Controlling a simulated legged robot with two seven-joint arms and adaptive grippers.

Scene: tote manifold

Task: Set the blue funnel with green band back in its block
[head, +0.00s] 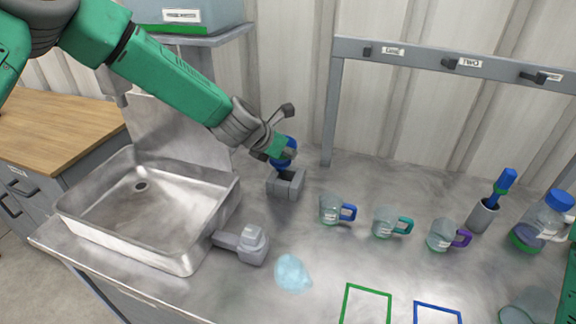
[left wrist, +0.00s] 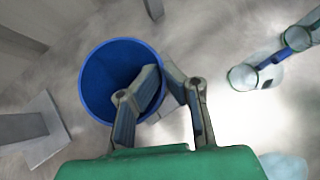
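The blue funnel (head: 285,143) is upright at the back of the steel counter, right of the sink; its wide blue mouth (left wrist: 105,75) faces the left wrist camera. My left gripper (head: 281,157) is at the funnel. In the left wrist view its fingers (left wrist: 164,80) straddle the right side of the rim, one inside and one outside, with the tips close together. The grey block (head: 286,185) with a dark opening is just below the funnel in the head view. I cannot tell whether they touch. The green band cannot be made out. My right gripper is not in view.
The sink (head: 140,205) is at left, with a grey fixture (head: 250,243) at its right edge. Several clear mugs (head: 330,210) stand right of the block, then a brush in a holder (head: 483,216) and a jug (head: 540,225). A clear puddle-like patch (head: 292,272) lies in front.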

